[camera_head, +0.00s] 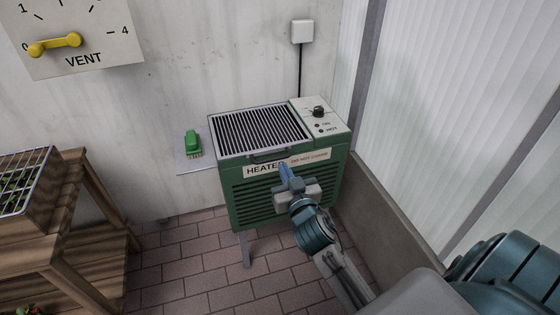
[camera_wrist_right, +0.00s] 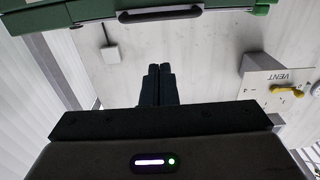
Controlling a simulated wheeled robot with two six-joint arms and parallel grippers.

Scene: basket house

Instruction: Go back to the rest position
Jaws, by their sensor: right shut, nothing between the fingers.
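My right gripper (camera_head: 285,172) shows in the head view in front of the upper front face of the green heater (camera_head: 243,208). Its fingers are together with nothing between them. In the right wrist view the two dark fingers of the right gripper (camera_wrist_right: 157,84) lie side by side, and the heater's edge and dark handle (camera_wrist_right: 160,13) show above them, apart from the fingertips. My left gripper is in neither view.
A small shelf (camera_head: 182,165) with a green brush (camera_head: 193,144) is left of the heater. A wooden bench (camera_head: 90,200) with a wire-topped box (camera_head: 22,182) stands at the left. The vent dial (camera_head: 75,35) is on the wall. A low ledge (camera_head: 385,215) and translucent panels are at the right.

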